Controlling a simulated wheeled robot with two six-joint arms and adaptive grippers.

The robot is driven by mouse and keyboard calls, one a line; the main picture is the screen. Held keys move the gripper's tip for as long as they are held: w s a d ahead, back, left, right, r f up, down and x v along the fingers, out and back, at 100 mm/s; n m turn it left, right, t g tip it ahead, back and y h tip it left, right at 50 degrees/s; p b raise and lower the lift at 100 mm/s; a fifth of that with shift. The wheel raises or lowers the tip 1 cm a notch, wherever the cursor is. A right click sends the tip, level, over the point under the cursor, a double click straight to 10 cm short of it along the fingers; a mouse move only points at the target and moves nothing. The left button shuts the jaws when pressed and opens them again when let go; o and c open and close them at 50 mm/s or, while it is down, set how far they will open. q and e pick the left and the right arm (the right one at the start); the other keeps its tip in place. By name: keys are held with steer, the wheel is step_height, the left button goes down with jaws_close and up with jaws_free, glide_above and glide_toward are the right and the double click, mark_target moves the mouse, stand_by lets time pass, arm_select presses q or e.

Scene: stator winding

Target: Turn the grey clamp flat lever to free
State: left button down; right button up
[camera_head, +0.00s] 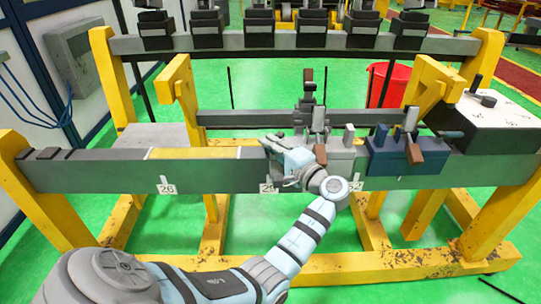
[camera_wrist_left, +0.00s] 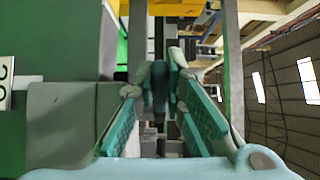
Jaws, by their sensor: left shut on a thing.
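The grey clamp (camera_head: 341,158) sits on the long grey beam, right of centre in the head view, with upright grey pieces and a brown tab on it. My left gripper (camera_head: 272,143) is at the clamp's left side, just above the beam. In the left wrist view its green-padded fingers (camera_wrist_left: 160,88) close around a narrow dark piece (camera_wrist_left: 159,78). This appears to be the clamp's flat lever, mostly hidden by the fingers, so its exact angle cannot be told. My right gripper is not in view.
A blue clamp (camera_head: 395,162) with a brown tab stands just right of the grey clamp. Yellow frame posts (camera_head: 183,95) rise behind the beam (camera_head: 100,175). A red bucket (camera_head: 390,85) stands behind. The beam's left stretch is mostly clear.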

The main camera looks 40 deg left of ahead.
arm_select(q)
steer(key=shift+w+d+f+n+g+b, duration=0.1)
steer(key=shift+d+n+g+b, duration=0.1)
steer(key=shift+n+g+b, duration=0.3)
steer(key=shift+d+f+n+g+b, duration=0.15)
steer(key=shift+n+g+b, duration=0.15)
steer(key=shift+g+b, duration=0.35)
steer(key=shift+r+g, duration=0.2)
steer(key=shift+g, duration=0.05)
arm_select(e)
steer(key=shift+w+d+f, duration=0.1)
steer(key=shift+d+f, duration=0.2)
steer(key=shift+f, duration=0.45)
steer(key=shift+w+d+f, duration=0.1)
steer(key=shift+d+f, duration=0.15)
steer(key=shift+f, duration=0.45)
